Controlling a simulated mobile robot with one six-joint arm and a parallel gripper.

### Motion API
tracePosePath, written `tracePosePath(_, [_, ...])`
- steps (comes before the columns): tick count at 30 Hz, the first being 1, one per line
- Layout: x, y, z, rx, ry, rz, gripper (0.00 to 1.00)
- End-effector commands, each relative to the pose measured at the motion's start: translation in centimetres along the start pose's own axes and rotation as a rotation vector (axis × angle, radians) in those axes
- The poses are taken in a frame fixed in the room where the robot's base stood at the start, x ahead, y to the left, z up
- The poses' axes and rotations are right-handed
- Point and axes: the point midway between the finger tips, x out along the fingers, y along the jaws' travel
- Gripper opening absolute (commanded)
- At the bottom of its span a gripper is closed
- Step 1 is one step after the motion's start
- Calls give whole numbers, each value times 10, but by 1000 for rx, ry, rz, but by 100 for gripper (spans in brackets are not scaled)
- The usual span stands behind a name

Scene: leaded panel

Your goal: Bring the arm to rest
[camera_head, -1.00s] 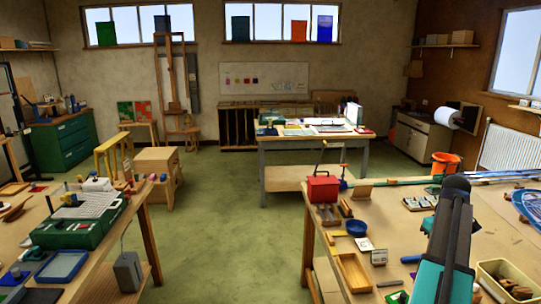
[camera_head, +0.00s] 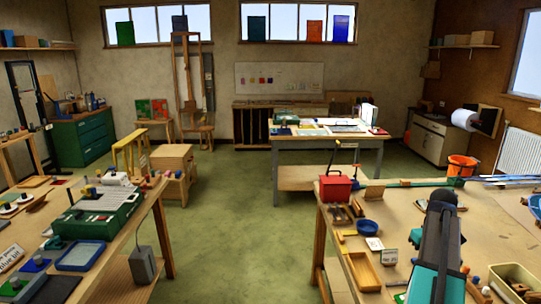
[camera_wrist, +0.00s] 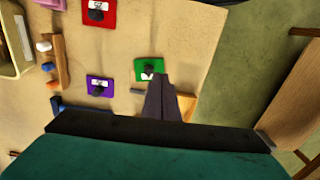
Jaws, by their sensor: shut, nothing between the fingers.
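My gripper (camera_wrist: 160,82) shows in the wrist view as dark grey fingers that are shut with nothing between them. It is over the wooden bench top, and its tips overlap the lower edge of a green square tile (camera_wrist: 148,66). I cannot tell its height above the bench. In the head view my arm (camera_head: 436,235), dark with a teal part, stands over the right bench (camera_head: 410,215). My gripper cannot be made out there.
On the right bench are a red box (camera_head: 336,187), a blue bowl (camera_head: 367,228), a wooden tray (camera_head: 361,270) and a pale bin (camera_head: 510,278). The wrist view shows purple (camera_wrist: 100,90) and red tiles (camera_wrist: 98,18). Green floor (camera_head: 235,235) lies open between the benches.

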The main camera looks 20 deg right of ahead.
Motion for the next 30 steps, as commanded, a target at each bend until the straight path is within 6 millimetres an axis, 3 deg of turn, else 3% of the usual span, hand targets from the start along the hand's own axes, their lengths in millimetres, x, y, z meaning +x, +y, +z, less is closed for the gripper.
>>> tracePosePath(5, [29, -46, -19, -27, -2, -1, 0])
tracePosePath(15, [95, -158, -50, -82, -1, -1, 0])
tracePosePath(22, [136, -234, -56, -120, 0, 0, 0])
tracePosePath(30, [181, -322, -47, -163, 0, 0, 0])
